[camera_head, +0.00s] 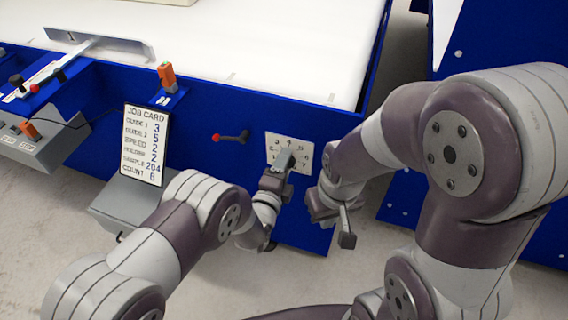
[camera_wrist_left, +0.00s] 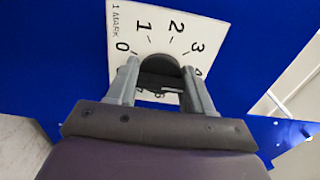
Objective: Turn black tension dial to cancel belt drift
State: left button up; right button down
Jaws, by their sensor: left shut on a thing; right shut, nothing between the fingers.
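The black tension dial (camera_wrist_left: 160,68) sits on a white numbered plate (camera_wrist_left: 186,22) on the blue side panel. In the left wrist view the numbers 0, 1, 2 and 3 show, with a further number partly hidden by a finger. My left gripper (camera_wrist_left: 158,85) is shut on the dial, one finger on each side. In the head view my left gripper (camera_head: 284,160) covers the dial and part of the plate (camera_head: 303,147). My right gripper (camera_head: 346,222) is shut and empty, to the right of and below the plate.
A red-tipped lever (camera_head: 232,137) sticks out left of the plate. A white belt surface (camera_head: 250,45) lies above. Orange-topped sensors (camera_head: 166,75) and a grey control box (camera_head: 40,140) are at the left.

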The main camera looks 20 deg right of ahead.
pick_arm(q)
jog(key=shift+f, duration=0.1)
jog(key=o, duration=1)
jog(key=shift+o, duration=0.2)
jog(key=p+v, duration=0.3)
jog(key=v, duration=0.9)
jog(key=shift+s+a, duration=0.2)
jog(key=shift+s, duration=0.1)
